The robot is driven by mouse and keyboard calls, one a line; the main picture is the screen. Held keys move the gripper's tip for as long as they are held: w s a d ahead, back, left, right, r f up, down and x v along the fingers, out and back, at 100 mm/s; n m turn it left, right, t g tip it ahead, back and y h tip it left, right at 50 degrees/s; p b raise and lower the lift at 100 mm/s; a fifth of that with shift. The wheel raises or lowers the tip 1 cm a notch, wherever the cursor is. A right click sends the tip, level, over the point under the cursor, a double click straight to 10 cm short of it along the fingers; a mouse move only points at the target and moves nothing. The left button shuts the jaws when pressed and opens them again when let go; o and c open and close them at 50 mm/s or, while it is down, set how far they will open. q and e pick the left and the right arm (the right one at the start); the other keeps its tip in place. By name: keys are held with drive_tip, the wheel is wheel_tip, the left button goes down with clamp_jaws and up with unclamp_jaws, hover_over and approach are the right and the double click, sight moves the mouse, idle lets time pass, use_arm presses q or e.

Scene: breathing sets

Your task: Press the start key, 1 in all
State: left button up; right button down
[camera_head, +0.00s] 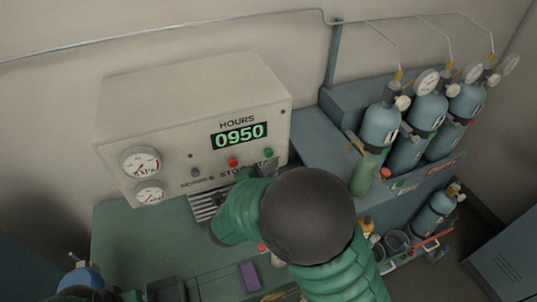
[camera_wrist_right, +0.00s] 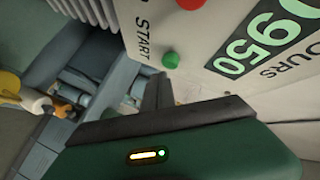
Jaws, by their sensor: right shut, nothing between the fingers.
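The cream control box (camera_head: 190,115) has a display reading 0950 under HOURS. Its green start key (camera_head: 268,153) sits at the right end of a row of keys. It also shows in the right wrist view (camera_wrist_right: 171,60), beside the word START. My right gripper (camera_head: 266,168) is shut and empty, just below the green key in the head view. In the right wrist view its fingertips (camera_wrist_right: 158,86) are close to the key; I cannot tell whether they touch it. My right arm hides part of the START label. I do not see my left gripper.
A red key (camera_head: 233,162) and a grey key (camera_head: 195,172) are left of the green one. Two gauges (camera_head: 141,163) are at the box's left. Several blue-grey cylinders (camera_head: 381,124) stand at right. A purple block (camera_head: 250,276) lies on the green bench (camera_head: 118,240).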

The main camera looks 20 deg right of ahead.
drive_tip(key=shift+a, duration=0.1)
drive_tip(key=shift+w+d, duration=0.35)
drive_tip(key=shift+d, duration=0.25)
drive_tip(key=shift+w+a, duration=0.1)
drive_tip(key=shift+a, duration=0.1)
drive_tip(key=shift+w+d+r, duration=0.1)
drive_tip(key=shift+w, duration=0.4)
idle(0.5)
drive_tip(key=shift+s, duration=0.1)
drive_tip(key=shift+s+a, duration=0.3)
drive_tip(key=shift+s, duration=0.55)
drive_tip(key=shift+s, duration=0.1)
